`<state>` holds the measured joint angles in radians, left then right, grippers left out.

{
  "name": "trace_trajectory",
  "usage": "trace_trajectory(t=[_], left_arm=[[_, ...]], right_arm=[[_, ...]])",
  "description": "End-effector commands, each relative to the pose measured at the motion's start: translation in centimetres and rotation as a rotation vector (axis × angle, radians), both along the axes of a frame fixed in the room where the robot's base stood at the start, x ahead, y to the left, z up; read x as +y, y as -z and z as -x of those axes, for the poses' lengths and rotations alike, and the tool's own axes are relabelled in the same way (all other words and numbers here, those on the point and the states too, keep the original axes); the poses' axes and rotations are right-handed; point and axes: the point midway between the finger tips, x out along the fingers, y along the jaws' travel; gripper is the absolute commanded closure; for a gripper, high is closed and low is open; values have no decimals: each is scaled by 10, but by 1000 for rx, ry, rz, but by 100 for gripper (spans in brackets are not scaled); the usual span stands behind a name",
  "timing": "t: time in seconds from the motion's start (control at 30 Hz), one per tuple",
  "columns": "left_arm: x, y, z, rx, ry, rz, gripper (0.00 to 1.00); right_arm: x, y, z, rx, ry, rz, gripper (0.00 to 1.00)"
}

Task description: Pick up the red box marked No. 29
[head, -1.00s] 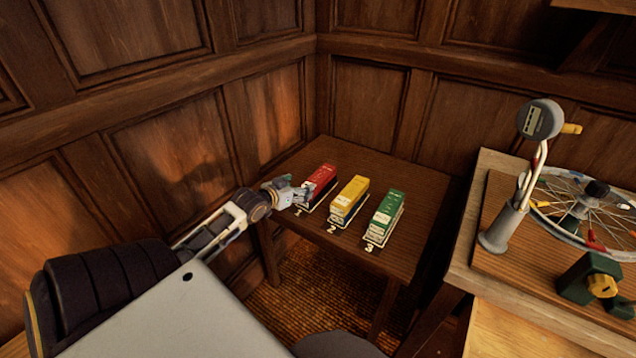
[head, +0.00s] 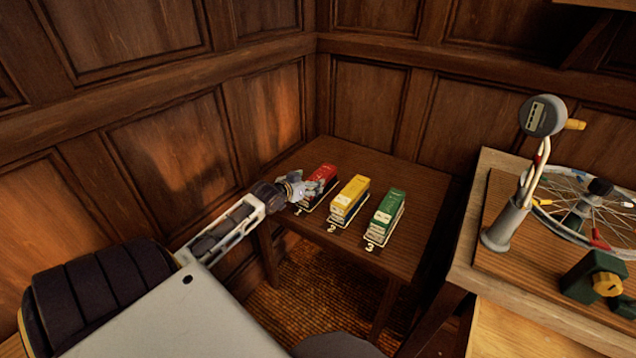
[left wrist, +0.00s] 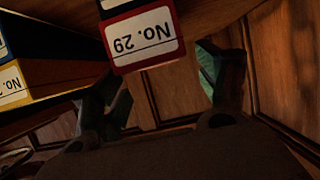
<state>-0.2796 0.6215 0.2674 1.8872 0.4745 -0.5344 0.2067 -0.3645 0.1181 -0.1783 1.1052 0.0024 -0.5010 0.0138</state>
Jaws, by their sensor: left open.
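The red box (head: 323,172) lies on the small dark table at the card numbered 1, leftmost in a row of three. In the left wrist view its end (left wrist: 143,42) shows a white label reading No. 29, upside down. My left gripper (head: 307,188) is at the near left end of the red box and covers part of it in the head view. Whether the fingers touch the box cannot be told. My right gripper is not in view.
A yellow box (head: 351,196) and a green box (head: 387,212) stand right of the red one; the yellow box's end (left wrist: 14,82) shows close by in the wrist view. The table (head: 425,190) is clear at right. A workbench with a spoked wheel (head: 590,205) stands further right.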

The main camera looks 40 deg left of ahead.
Motion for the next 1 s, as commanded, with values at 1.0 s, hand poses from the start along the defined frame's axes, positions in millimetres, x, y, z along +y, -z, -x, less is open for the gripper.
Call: trace_trajectory(t=[1.0], left_arm=[[4, 7, -27, -2, 0, -1, 26]], right_arm=[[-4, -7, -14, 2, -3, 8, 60]])
